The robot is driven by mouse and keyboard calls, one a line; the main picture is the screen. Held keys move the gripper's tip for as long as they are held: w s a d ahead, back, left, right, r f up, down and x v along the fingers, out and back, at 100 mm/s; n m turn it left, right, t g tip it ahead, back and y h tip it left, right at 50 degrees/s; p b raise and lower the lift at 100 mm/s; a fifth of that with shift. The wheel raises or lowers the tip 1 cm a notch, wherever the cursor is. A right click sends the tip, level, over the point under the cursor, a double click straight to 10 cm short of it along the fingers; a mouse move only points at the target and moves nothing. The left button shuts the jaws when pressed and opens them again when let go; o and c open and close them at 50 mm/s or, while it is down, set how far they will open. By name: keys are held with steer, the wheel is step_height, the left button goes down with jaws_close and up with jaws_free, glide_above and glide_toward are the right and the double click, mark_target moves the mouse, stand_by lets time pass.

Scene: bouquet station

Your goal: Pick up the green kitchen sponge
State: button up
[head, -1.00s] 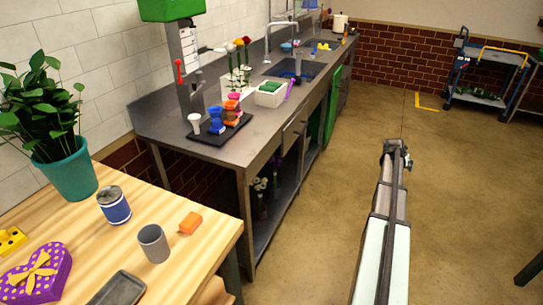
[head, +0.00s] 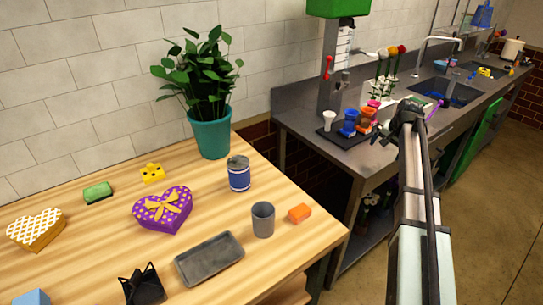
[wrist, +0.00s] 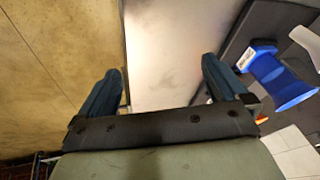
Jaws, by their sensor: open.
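The green kitchen sponge (head: 98,192) lies flat on the wooden table (head: 90,265), at its back left in the head view, near the wall. It does not show in the wrist view. My gripper (wrist: 160,88) is open and empty in the wrist view, its two dark fingers spread apart. In the head view my gripper (head: 408,108) is at the right, over the steel counter, far from the sponge.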

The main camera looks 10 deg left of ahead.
steer(key=s+a+r+n+g+y, duration=0.1)
steer(key=s+a+r, duration=0.15)
steer(key=a, duration=0.65)
steer(key=s+a+r+n+y, duration=0.1)
steer(key=a+r, duration=0.2)
steer(key=a, duration=0.5)
steer(key=s+a+r+n+g+y, duration=0.1)
steer(key=a+r+n, duration=0.1)
steer(key=a, duration=0.7)
steer(key=s+a+r+n+g, duration=0.25)
steer(key=s+a, duration=0.25)
steer(key=a, duration=0.4)
steer(key=s+a+r+n+g+y, duration=0.1)
steer(key=s+a+r, duration=0.4)
steer(key=a, duration=0.4)
steer(key=s+a+r+n+g, duration=0.1)
steer(key=s+a+r+n, duration=0.1)
steer(key=s+a, duration=0.55)
steer(key=n+t+h, duration=0.2)
steer(key=n+h, duration=0.3)
glide_above(96, 189)
steer(key=f, duration=1.3)
steer(key=shift+w+a+f, duration=0.1)
steer(key=shift+w+f, duration=0.05)
steer(key=shift+w, duration=0.1)
steer(key=shift+s+f, duration=0.15)
steer(key=shift+f, duration=1.2)
steer(key=shift+s+f, duration=0.1)
steer(key=shift+f, duration=1.2)
steer(key=shift+c, duration=0.4)
